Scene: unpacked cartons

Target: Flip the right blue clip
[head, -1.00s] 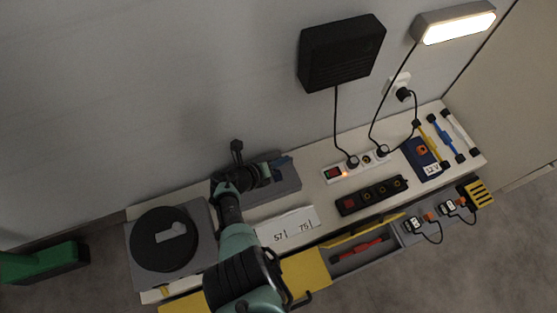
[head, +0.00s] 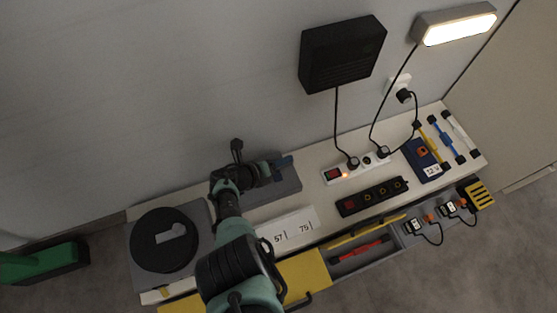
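A grey block (head: 287,185) lies on the bench near the wall. A small blue piece (head: 286,161), likely a blue clip, shows at its back right edge. My gripper (head: 275,168) is at the back of this block, close to the left of the blue piece. I cannot tell whether they touch. The fingers are dark and too small to tell whether open or shut. My wrist and arm cover the left part of the block, so any other clip there is hidden.
A black turntable disc (head: 160,252) sits left of my arm. A white card with numbers (head: 305,224) lies in front of the block. A white power strip (head: 343,172), a black strip (head: 371,197) and a blue box (head: 424,160) stand to the right. The wall is close behind.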

